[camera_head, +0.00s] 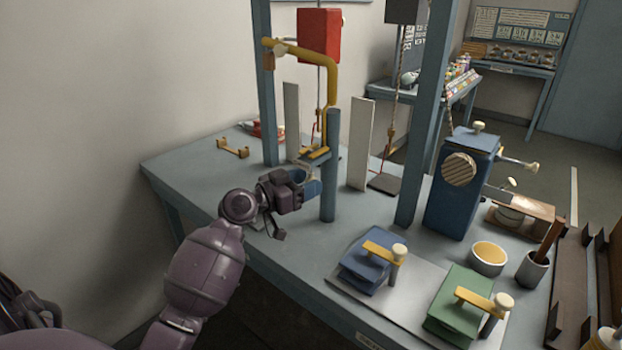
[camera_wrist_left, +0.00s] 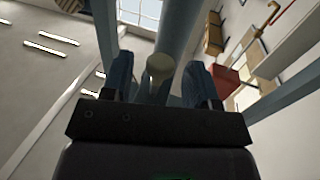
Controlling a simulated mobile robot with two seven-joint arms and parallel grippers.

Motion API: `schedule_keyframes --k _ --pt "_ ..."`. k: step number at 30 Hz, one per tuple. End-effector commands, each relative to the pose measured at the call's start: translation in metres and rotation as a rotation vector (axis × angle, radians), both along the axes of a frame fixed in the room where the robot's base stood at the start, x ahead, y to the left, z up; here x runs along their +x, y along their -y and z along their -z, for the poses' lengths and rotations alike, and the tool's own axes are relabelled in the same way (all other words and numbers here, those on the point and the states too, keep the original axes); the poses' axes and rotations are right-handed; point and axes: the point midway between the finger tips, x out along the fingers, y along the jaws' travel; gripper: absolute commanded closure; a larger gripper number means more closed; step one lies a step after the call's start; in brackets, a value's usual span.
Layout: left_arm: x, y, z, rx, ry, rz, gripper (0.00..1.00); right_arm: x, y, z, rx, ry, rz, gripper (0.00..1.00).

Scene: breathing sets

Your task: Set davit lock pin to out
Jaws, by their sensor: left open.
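The davit is a yellow curved arm (camera_head: 330,85) on a blue-grey post (camera_head: 332,190) at the table's near side. My left gripper (camera_head: 310,182) is beside the post, to its left. Its blue fingers are open. In the left wrist view a pale round knob (camera_wrist_left: 160,67), which looks like the lock pin's end, shows between the open fingers (camera_wrist_left: 157,80), in front of the post (camera_wrist_left: 178,30). I cannot tell whether the fingers touch it. In the head view the pin is not clearly visible behind the gripper. My right gripper is not in view.
A red box (camera_head: 319,35) hangs behind the davit. A white upright panel (camera_head: 361,145) and a tall blue frame post (camera_head: 425,120) stand to the right. A blue box with knobs (camera_head: 462,190) and two clamped pads are further right. The left table end is mostly clear.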

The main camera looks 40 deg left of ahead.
Motion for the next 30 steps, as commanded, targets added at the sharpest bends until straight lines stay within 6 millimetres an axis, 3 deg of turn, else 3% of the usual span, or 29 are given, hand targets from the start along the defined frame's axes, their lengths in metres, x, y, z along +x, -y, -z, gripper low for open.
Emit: schedule_keyframes --k 6,16,26,30 --pt "0.016 0.006 0.000 0.000 0.000 -0.001 0.46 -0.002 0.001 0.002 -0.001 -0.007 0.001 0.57" --pt "0.018 0.006 0.001 0.000 -0.001 -0.001 0.46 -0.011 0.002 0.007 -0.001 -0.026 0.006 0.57" --pt "0.018 0.006 0.001 0.000 -0.001 -0.001 0.96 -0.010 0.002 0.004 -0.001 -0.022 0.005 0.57" --pt "0.018 0.006 0.001 0.000 -0.001 -0.001 1.00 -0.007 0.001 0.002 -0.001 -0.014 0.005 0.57"
